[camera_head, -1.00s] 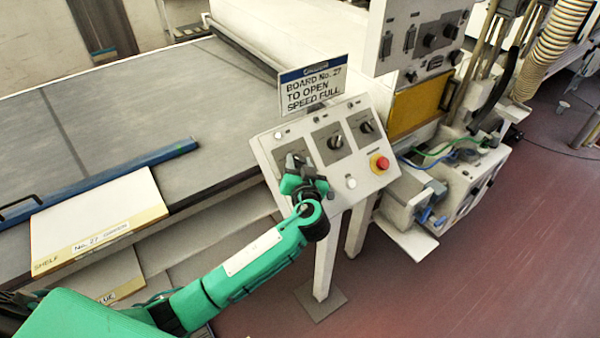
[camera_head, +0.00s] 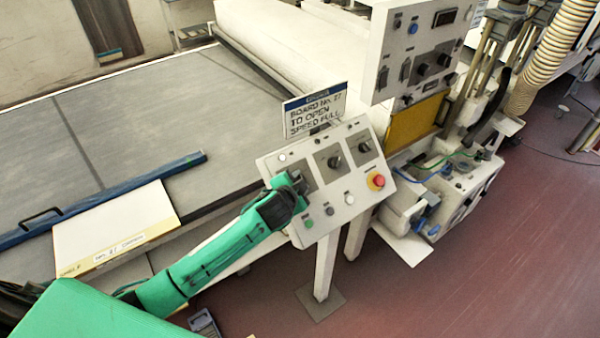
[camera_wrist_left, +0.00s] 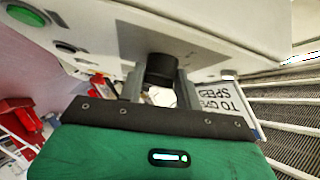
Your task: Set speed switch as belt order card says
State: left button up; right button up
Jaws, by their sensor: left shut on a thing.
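The belt order card (camera_head: 314,115) stands above the sloped control panel (camera_head: 345,200) and reads "BOARD No. 27 TO OPEN SPEED FULL". The panel has a row of dark rotary switches: a middle one (camera_head: 334,160) and a right one (camera_head: 363,147), both uncovered. My left gripper (camera_head: 299,183) is at the left switch position and hides it in the head view. In the left wrist view, the gripper's fingers (camera_wrist_left: 163,88) are shut on a black knob (camera_wrist_left: 162,68) on the panel face. The knob's pointer direction is hidden. My right gripper is out of view.
A red emergency stop (camera_head: 377,181) is on the panel's right side. A green button (camera_head: 308,222) is below my gripper. A taller switch cabinet (camera_head: 418,40) stands behind right. The wide belt (camera_head: 60,125), a blue bar (camera_head: 100,197) and a shelf box (camera_head: 118,222) lie left.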

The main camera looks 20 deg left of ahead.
pick_arm(q)
jog(key=shift+w+a+r+m+g+h, duration=0.2)
jog(key=shift+r+m+g+h, duration=0.25)
jog(key=shift+m, duration=0.45)
jog(key=m+g+h, duration=0.1)
jog(key=m+g, duration=0.2)
jog(key=shift+w, duration=0.1)
jog(key=m+g, duration=0.4)
jog(key=shift+w+r, duration=0.1)
jog(key=shift+w, duration=0.1)
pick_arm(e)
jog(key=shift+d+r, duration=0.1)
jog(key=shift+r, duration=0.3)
pick_arm(q)
jog(key=shift+m, duration=0.4)
jog(key=o, duration=0.9)
jog(key=shift+d, duration=0.1)
jog(key=shift+o, duration=0.2)
jog(key=shift+s+r+b, duration=0.25)
jog(key=shift+r+b, duration=0.05)
jog(key=shift+r, duration=0.05)
jog(key=b+v, duration=0.4)
jog(key=v, duration=0.8)
jog(key=shift+a+r, duration=0.35)
jog(key=shift+a, duration=0.05)
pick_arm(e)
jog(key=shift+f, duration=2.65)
